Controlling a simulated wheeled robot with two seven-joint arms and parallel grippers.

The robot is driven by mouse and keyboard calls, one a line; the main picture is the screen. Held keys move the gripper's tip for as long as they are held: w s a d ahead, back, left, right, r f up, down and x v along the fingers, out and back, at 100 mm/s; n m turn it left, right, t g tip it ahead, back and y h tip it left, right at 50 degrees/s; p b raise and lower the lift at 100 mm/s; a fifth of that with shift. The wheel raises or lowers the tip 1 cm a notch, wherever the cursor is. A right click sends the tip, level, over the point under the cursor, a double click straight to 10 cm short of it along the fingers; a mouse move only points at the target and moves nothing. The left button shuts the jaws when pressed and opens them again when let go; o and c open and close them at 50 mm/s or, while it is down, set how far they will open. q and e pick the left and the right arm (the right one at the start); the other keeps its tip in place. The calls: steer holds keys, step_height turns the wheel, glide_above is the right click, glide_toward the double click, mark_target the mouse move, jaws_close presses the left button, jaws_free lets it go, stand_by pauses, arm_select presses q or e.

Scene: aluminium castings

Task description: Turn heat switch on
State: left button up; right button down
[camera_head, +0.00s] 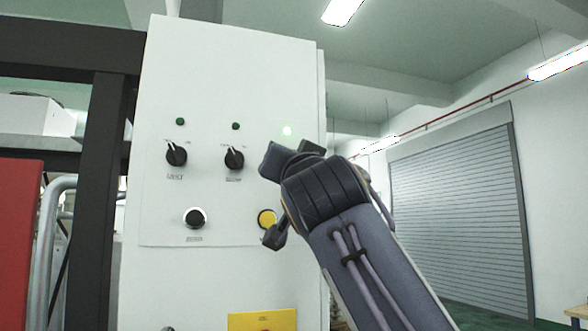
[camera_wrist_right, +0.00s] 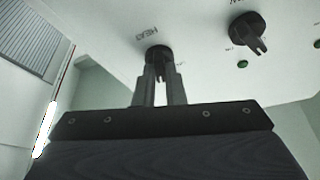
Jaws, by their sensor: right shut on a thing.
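The heat switch (camera_wrist_right: 158,50) is a black rotary knob on the white control panel (camera_head: 225,75), with a label beside it that reads roughly "HEAT". In the head view my right gripper and wrist hide the knob. My right gripper (camera_wrist_right: 158,66) has both fingers around the knob's grip and is shut on it. In the head view the gripper (camera_head: 290,158) is against the panel's right side. My left gripper is not in view.
Two other black rotary switches (camera_head: 176,153) (camera_head: 234,158) sit to the left under unlit green lamps. Below are a black button (camera_head: 194,217) and a yellow button (camera_head: 267,218), close to my gripper. A grey roller shutter (camera_head: 460,210) stands behind at the right.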

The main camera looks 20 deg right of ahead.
steer(key=shift+a+m+g+h, duration=0.15)
steer(key=shift+m+h, duration=0.2)
steer(key=shift+m, duration=0.35)
steer(key=shift+m+g+h, duration=0.15)
steer(key=shift+m+h, duration=0.2)
steer(key=shift+m, duration=0.35)
steer(key=c, duration=1.5)
jaws_free()
steer(key=b+v, duration=0.4)
steer(key=v, duration=0.3)
steer(key=shift+s+b, duration=0.3)
steer(key=shift+s, duration=0.1)
